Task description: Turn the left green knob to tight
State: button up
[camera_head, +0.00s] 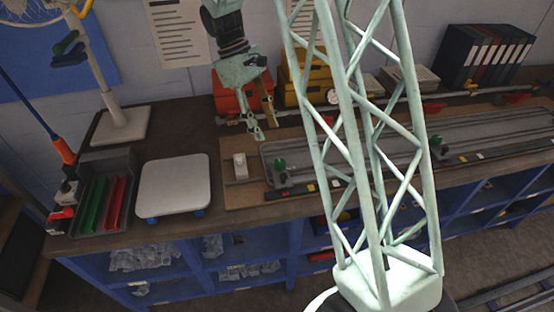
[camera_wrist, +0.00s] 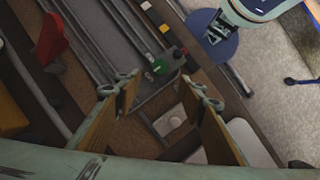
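The left green knob (camera_head: 280,164) sits at the left end of a long grey rail fixture (camera_head: 340,150) on the bench. In the wrist view the green knob (camera_wrist: 157,67) shows at the rail's end, beyond the fingertips. My gripper (camera_head: 264,130) hangs above and behind the fixture's left end, up and to the left of the left knob in the head view. In the wrist view my gripper (camera_wrist: 160,86) has its fingers spread wide, with nothing between them. It appears apart from the knob.
A small white block (camera_head: 240,166) stands left of the fixture. A white square platform (camera_head: 174,184) and a dark tray with green and red dividers (camera_head: 106,196) are farther left. Red (camera_head: 232,95) and yellow (camera_head: 296,84) boxes stand behind my gripper. Binders (camera_head: 484,55) stand at the back right.

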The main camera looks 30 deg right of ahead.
aim_at(280, 162)
dwell(0.4)
jog(key=shift+b+x, duration=0.65)
jog(key=shift+x, duration=6.25)
jog(key=shift+d, duration=0.1)
jog(key=c, duration=0.8)
